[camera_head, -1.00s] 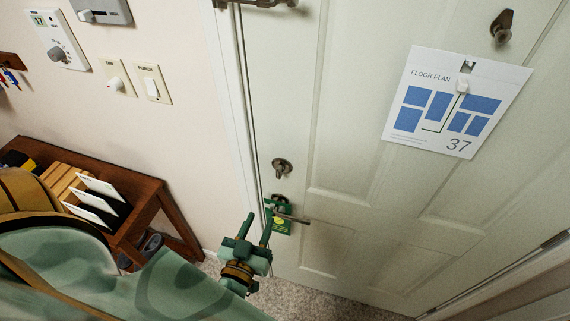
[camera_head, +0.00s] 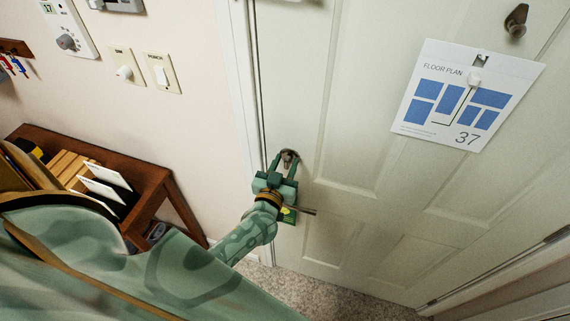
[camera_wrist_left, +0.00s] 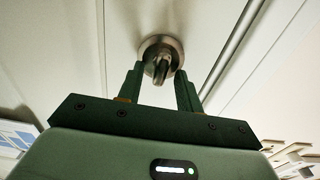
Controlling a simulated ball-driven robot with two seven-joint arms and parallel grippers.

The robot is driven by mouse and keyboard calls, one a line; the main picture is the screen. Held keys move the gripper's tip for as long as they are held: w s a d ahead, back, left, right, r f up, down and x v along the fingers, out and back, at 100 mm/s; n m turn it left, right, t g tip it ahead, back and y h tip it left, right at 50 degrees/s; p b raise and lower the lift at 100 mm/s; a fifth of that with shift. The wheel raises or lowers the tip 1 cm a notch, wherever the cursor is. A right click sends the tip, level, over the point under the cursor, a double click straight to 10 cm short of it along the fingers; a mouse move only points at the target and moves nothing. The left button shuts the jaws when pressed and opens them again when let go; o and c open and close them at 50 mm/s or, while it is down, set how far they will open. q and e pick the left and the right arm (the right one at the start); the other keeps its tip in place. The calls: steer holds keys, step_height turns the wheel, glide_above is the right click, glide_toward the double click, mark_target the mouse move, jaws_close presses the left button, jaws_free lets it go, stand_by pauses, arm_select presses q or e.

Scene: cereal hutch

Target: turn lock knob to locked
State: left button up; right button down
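The lock knob (camera_head: 289,157) is a small bronze turn piece on a round plate, on the white door (camera_head: 345,75) near its left edge. In the left wrist view the knob (camera_wrist_left: 161,62) shows between the two fingertips. My left gripper (camera_head: 285,165) is in front of the knob, its dark green fingers (camera_wrist_left: 160,85) apart on either side of it. A gap shows between each finger and the knob, so it is open and not holding it. My right gripper is not in view.
A floor plan sheet (camera_head: 466,95) hangs on the door. A wooden side table (camera_head: 150,190) with a letter rack stands at the left. Switches (camera_head: 161,72) are on the wall.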

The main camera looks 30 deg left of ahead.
arm_select(q)
jaws_close()
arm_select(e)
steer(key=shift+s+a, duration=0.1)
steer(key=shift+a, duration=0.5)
